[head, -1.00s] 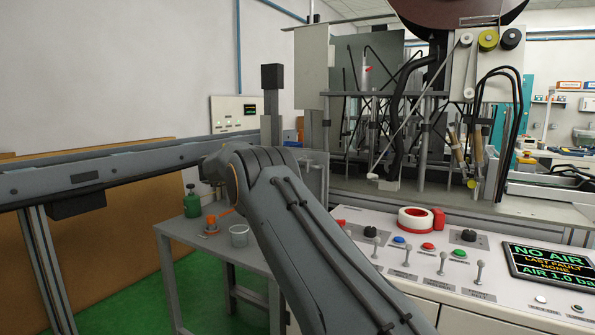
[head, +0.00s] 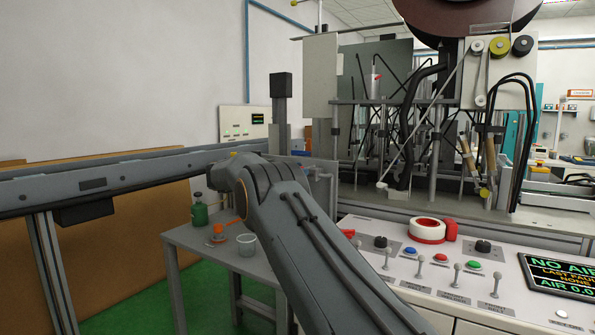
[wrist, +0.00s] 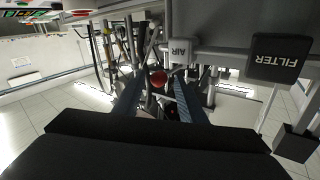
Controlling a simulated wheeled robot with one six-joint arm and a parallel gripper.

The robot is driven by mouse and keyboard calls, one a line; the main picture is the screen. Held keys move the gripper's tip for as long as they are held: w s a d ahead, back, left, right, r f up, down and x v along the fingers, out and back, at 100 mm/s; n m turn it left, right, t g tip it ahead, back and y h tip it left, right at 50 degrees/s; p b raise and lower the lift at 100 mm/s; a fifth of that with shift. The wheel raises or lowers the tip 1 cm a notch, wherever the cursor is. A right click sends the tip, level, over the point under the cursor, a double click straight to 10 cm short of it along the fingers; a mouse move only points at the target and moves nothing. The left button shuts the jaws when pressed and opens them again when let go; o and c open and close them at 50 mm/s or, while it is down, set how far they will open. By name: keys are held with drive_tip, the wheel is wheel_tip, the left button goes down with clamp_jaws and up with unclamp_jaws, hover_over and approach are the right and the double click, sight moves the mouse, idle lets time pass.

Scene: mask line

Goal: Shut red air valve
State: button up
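In the wrist view, which looks upside down, a round red knob or handle end (wrist: 157,78) shows beside a grey tag marked AIR (wrist: 181,51). I take it for the red air valve; its lever angle cannot be made out. My gripper (wrist: 156,88) has its two dark fingers apart, with the red part seen between them near the tips. No contact is clear. In the head view my arm hides my gripper and most of the valve's area. A small red piece (head: 347,232) shows just right of my arm, at the panel's left edge.
A FILTER tag (wrist: 281,58) hangs near the AIR tag. The control panel (head: 400,262) has buttons, toggles and a tape roll (head: 427,230). A grey side table (head: 190,236) holds a green bottle (head: 199,212) and a cup.

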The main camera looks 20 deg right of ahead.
drive_tip(key=a, duration=0.7)
drive_tip(key=shift+s+a, duration=0.15)
drive_tip(key=shift+a, duration=0.25)
